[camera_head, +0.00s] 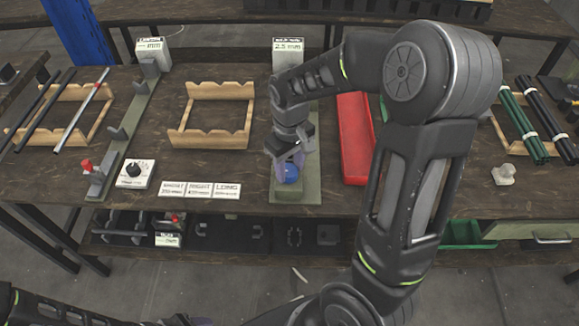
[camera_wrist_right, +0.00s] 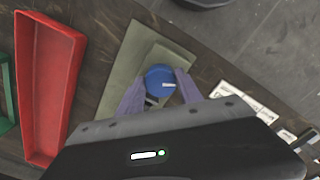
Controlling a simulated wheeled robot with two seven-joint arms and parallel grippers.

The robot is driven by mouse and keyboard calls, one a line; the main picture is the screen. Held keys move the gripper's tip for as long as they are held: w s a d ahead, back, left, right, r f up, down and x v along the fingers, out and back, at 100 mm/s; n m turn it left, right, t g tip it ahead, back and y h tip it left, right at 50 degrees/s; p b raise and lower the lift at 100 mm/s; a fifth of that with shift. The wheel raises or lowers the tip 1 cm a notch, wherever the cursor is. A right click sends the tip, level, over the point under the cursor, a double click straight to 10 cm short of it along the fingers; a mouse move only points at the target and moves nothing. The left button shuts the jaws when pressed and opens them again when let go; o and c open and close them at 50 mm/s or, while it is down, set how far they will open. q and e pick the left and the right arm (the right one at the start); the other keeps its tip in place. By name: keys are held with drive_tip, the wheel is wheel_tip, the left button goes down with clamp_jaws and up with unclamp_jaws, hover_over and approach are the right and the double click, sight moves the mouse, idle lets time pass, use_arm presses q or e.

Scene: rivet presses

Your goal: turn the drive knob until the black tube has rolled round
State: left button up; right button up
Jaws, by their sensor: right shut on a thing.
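The drive knob (camera_head: 291,174) is a round blue knob near the front end of a grey-green base plate (camera_head: 296,191). In the right wrist view the knob (camera_wrist_right: 160,80) has a white pointer mark on its top. My right gripper (camera_head: 287,163) reaches down to it, and its two purple fingers (camera_wrist_right: 158,88) are shut on the knob's sides. The black tube that belongs to this knob cannot be made out; my right arm covers much of the plate.
A red tray (camera_head: 355,140) stands right of the plate. An empty wooden rack (camera_head: 213,140) and small label cards (camera_head: 200,189) lie to its left. Dark tubes rest on a rack (camera_head: 103,118) at far left. Green and black tubes (camera_head: 522,125) lie at far right.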

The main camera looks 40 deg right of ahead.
sight(290, 171)
drive_tip(key=shift+n, duration=0.5)
drive_tip(key=o, duration=1.4)
drive_tip(key=shift+c, duration=0.2)
wheel_tip(290, 171, up, 8)
drive_tip(key=shift+f, duration=0.1)
